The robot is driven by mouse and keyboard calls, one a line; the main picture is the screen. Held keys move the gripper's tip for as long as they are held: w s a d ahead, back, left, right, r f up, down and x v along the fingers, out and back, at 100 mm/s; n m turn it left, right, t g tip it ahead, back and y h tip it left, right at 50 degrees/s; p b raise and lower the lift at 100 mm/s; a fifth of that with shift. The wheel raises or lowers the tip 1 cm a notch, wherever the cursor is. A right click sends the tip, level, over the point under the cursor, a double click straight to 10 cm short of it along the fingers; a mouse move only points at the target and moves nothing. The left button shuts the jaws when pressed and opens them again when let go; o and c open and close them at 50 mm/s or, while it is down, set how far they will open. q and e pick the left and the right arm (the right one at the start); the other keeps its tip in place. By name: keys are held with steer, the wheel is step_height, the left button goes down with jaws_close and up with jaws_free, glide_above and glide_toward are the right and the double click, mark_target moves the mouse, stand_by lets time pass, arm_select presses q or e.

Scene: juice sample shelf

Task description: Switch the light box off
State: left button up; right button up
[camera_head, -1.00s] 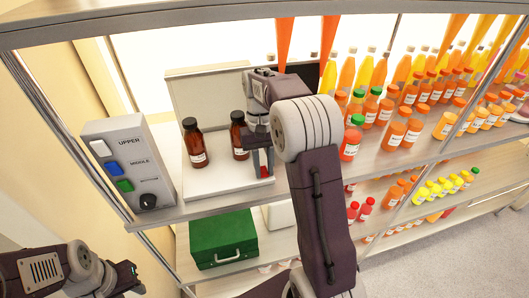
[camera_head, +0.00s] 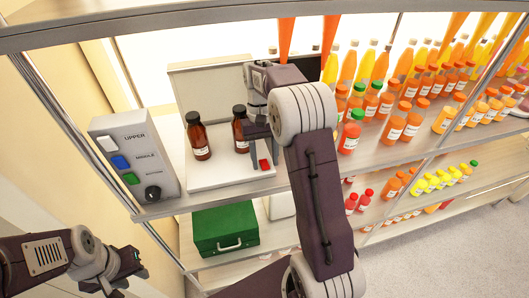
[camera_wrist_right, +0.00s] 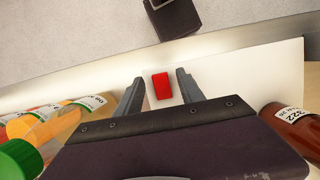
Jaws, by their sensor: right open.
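The light box is a white low slab (camera_head: 212,181) with a grey upright panel (camera_head: 206,88) behind it, on the upper shelf. Its red switch (camera_head: 264,163) is at the front right corner. I cannot tell whether it is lit. My right gripper (camera_head: 262,148) is open and empty, pointing down just over the switch. In the right wrist view the red switch (camera_wrist_right: 161,86) lies between the two spread fingers (camera_wrist_right: 157,83), apart from both, on the white slab (camera_wrist_right: 238,76). My left gripper (camera_head: 127,268) is at the lower left, away from the shelf; its jaws are unclear.
Two brown bottles (camera_head: 198,138) (camera_head: 240,131) stand on the slab. A grey control box (camera_head: 134,158) with coloured buttons and a knob stands left of it. Juice bottles (camera_head: 350,134) crowd the shelf right of my right arm. A green case (camera_head: 225,230) is below.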

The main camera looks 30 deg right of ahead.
mark_target(263, 159)
steer(key=v, duration=0.8)
steer(key=shift+r+p, duration=0.25)
steer(key=shift+p, duration=0.2)
steer(key=shift+w, duration=0.15)
